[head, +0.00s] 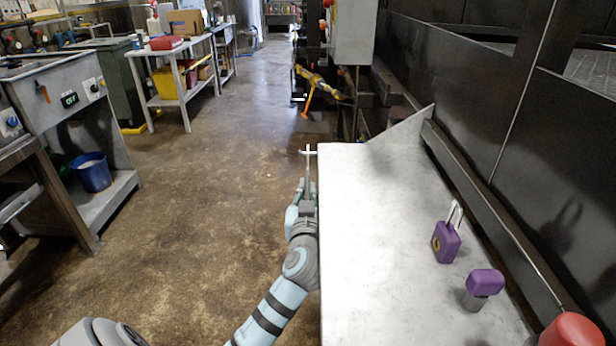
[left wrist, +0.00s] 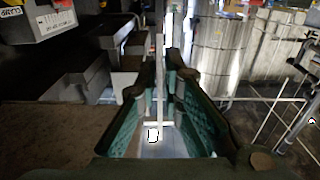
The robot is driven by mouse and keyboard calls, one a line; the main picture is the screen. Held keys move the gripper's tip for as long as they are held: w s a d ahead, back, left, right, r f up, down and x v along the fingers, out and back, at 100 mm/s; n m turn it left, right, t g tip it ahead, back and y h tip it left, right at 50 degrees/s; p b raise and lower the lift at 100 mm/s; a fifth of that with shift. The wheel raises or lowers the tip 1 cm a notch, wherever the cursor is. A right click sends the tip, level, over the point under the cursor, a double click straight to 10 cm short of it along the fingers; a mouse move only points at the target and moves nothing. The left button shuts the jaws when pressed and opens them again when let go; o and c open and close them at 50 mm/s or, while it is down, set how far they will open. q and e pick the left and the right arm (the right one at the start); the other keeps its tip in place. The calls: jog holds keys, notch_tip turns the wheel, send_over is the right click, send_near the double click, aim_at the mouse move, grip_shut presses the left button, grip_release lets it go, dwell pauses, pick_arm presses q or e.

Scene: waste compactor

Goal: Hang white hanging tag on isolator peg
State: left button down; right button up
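My left gripper (head: 307,188) is held out ahead, beside the far left corner of the metal bench. A thin pale upright piece with a short crossbar, which I take for the white hanging tag (head: 308,160), rises from between its fingers. In the left wrist view the tag (left wrist: 160,85) shows as a narrow pale strip, nearly edge-on, between the green finger pads of the gripper (left wrist: 160,70). The gripper looks shut on it. I cannot make out the isolator peg for certain in either view. My right gripper is not in view.
A purple padlock (head: 446,242), a purple-capped item (head: 484,286) and a red round part (head: 571,330) are on the metal bench (head: 365,250) at right. A grey box (head: 354,32) stands beyond it. The brown floor (head: 215,200) is clear at left.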

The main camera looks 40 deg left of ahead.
pick_arm(q)
jog(key=shift+r, duration=0.2)
jog(key=shift+r+p, duration=0.35)
jog(key=shift+p, duration=0.1)
dwell(0.3)
jog(key=s+a, duration=0.4)
jog(key=a, duration=0.1)
jog(key=shift+s+a, duration=0.15)
jog(key=shift+a, duration=0.15)
dwell(0.5)
dwell(0.5)
